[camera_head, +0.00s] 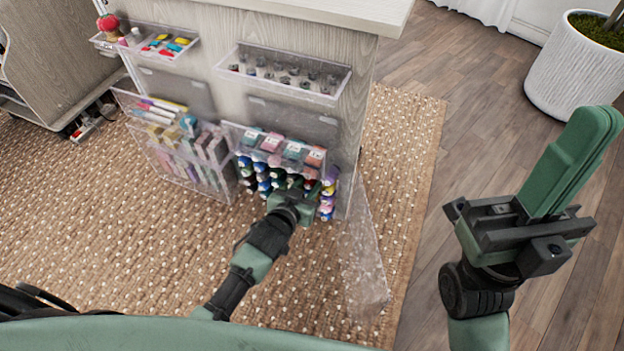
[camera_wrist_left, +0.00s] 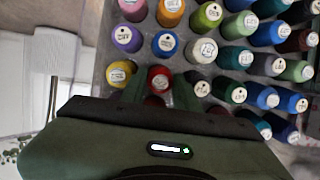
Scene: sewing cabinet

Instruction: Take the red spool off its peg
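Several spools stand on pegs in a clear rack on the cabinet's end panel. In the left wrist view a red spool (camera_wrist_left: 159,78) with a pale top sits in the row nearest my left gripper. My left gripper (camera_head: 293,190) is at the front of the spool rack in the head view. In the left wrist view its green fingers (camera_wrist_left: 158,92) look apart, one on each side of the red spool's column. Whether they touch it is hidden by the gripper body. My right gripper (camera_head: 572,160) is raised at the right, its fingers together and empty.
Yellow (camera_wrist_left: 120,74), blue (camera_wrist_left: 164,44) and white (camera_wrist_left: 201,50) spools stand close around the red one. Clear bins (camera_head: 285,75) hang above. A clear panel (camera_head: 362,255) hangs open at the right. A planter (camera_head: 575,65) stands far right.

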